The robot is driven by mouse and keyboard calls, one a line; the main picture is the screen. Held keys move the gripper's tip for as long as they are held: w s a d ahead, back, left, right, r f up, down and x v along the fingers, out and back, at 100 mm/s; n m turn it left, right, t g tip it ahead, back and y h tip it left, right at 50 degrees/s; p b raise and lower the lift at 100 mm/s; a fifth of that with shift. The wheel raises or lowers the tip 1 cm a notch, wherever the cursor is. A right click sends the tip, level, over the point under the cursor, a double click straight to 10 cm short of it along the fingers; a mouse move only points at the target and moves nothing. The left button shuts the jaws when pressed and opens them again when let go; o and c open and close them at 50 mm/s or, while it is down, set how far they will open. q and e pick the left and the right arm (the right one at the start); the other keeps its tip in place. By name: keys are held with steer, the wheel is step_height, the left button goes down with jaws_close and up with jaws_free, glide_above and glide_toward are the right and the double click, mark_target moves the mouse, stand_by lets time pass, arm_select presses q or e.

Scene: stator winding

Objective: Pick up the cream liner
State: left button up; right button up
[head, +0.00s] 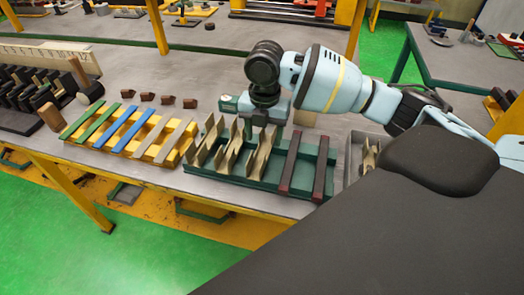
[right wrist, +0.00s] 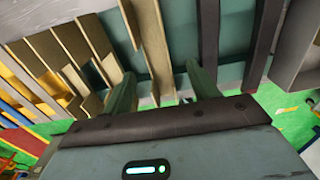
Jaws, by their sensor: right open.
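Cream liners, folded channel-like strips (head: 229,150), stand side by side in a dark green tray (head: 225,178) in the head view. My right gripper (head: 260,128) points down over the tray, at the right-hand cream liner (head: 260,158). In the right wrist view its two green fingers (right wrist: 161,88) are apart, and a cream liner (right wrist: 152,45) lies between them. I cannot tell whether either finger touches it. More cream liners (right wrist: 92,45) lie left of the fingers. My left gripper is not in view.
Dark red strips (head: 288,160) lie in the same tray, right of the liners. A yellow rack (head: 160,150) with green, blue and tan strips stands to the left. Small brown pieces (head: 148,97) lie behind it. A grey bin (head: 352,150) stands to the right.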

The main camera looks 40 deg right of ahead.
mark_target(262, 156)
steer(key=f, duration=0.3)
steer(key=a+f, duration=0.1)
steer(key=f, duration=0.1)
steer(key=shift+s, duration=0.1)
steer(key=shift+r, duration=0.1)
steer(key=c, duration=0.8)
